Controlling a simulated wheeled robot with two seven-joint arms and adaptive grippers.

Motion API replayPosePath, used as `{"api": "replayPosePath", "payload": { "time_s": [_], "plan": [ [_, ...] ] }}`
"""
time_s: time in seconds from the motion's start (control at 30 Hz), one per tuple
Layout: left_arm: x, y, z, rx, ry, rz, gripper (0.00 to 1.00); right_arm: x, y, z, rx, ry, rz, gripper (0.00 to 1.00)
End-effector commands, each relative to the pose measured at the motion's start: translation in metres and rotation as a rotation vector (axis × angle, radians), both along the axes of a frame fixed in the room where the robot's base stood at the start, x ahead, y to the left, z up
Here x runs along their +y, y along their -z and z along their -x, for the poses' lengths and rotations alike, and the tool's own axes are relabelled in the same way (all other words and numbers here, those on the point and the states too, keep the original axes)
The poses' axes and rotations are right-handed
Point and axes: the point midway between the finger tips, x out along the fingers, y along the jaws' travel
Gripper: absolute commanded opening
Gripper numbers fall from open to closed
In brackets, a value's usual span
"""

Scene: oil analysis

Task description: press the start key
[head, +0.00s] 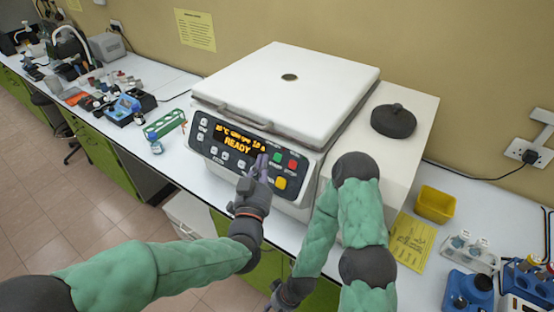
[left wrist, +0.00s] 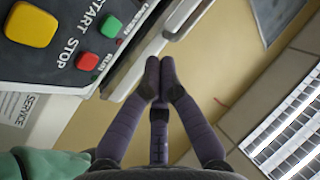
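The white centrifuge (head: 280,85) stands on the bench with its lid down. Its front panel has an orange display (head: 237,138) reading READY. The green key (head: 277,157), beside the START label, also shows in the left wrist view (left wrist: 111,26). The red key (head: 292,166), beside STOP, shows there too (left wrist: 87,61), as does a larger yellow key (head: 280,183). My left gripper (head: 262,160) is shut and empty, its fingertips together (left wrist: 160,68). It is in front of the panel, close to the green key; contact cannot be told. My right gripper (head: 278,294) hangs low near the bottom edge, partly visible.
A dark round knob-topped piece (head: 393,120) sits on the white surface right of the centrifuge. A yellow bin (head: 435,204) and bottles (head: 470,290) stand farther right. A green rack (head: 165,124) and a small bottle (head: 156,146) stand left of the centrifuge.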

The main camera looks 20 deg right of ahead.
Motion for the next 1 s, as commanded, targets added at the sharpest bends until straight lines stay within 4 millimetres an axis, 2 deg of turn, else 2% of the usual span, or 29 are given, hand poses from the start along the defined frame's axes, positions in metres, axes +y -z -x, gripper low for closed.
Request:
{"api": "replayPosePath", "payload": {
  "time_s": [0.13,0.4,1.0],
  "plan": [
    [-0.013,0.013,-0.01,0.001,0.001,-0.001,0.0,0.0,0.007,0.0,0.0,0.0,0.0,0.45],
    [-0.029,0.026,-0.023,0.0,0.0,-0.001,0.0,0.0,0.022,0.0,0.0,0.0,0.0,0.45],
    [-0.033,0.026,-0.026,0.0,-0.001,0.0,0.0,0.0,0.024,0.0,0.0,0.0,0.0,0.45]
  ]
}}
